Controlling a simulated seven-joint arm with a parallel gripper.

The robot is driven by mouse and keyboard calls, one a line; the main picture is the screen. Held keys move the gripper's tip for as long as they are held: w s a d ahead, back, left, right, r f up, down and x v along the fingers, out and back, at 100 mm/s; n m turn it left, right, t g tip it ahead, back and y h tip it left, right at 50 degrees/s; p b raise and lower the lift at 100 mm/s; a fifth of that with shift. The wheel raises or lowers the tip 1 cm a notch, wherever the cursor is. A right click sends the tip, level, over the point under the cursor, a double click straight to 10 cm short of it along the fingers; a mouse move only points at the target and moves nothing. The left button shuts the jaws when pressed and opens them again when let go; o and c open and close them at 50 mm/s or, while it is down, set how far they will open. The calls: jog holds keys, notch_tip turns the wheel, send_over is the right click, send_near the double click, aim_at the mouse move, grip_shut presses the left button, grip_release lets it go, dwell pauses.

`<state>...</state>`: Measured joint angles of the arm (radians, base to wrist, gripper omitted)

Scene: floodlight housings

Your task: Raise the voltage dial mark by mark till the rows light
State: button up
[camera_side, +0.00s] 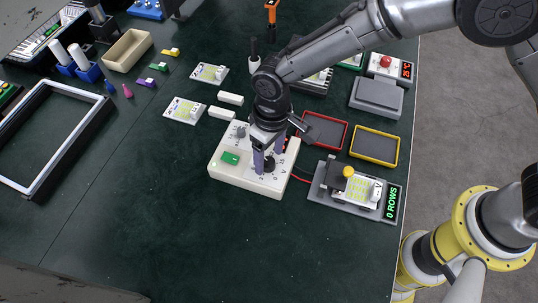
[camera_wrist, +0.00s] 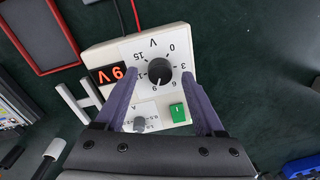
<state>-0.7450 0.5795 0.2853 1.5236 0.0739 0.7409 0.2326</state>
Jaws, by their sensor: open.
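The white power supply (camera_side: 247,183) stands in the middle of the table. Its black voltage dial (camera_wrist: 160,72) has a white mark that points at about 9, and its red display (camera_wrist: 111,74) appears to read 9 V. My gripper (camera_side: 268,160) is open above the supply, with its purple fingers on either side of the dial; I cannot tell whether they touch it. The fingers also show in the wrist view (camera_wrist: 160,100). Right of the supply, the LED board (camera_side: 354,189) sits in a grey fixture whose green display (camera_side: 392,202) reads 0 ROWS.
A green switch (camera_wrist: 178,112) and a smaller grey knob (camera_wrist: 140,124) are on the supply. A red wire (camera_side: 301,179) runs to the fixture. Red (camera_side: 324,130) and yellow (camera_side: 375,145) trays lie behind. Free table is in front and left.

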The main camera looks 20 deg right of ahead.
aim_at(271, 159)
notch_tip(271, 159, up, 13)
jog(key=shift+w+d+f, duration=0.15)
jog(key=shift+d+f, duration=0.05)
jog(key=shift+d, duration=0.1)
dwell(0.4)
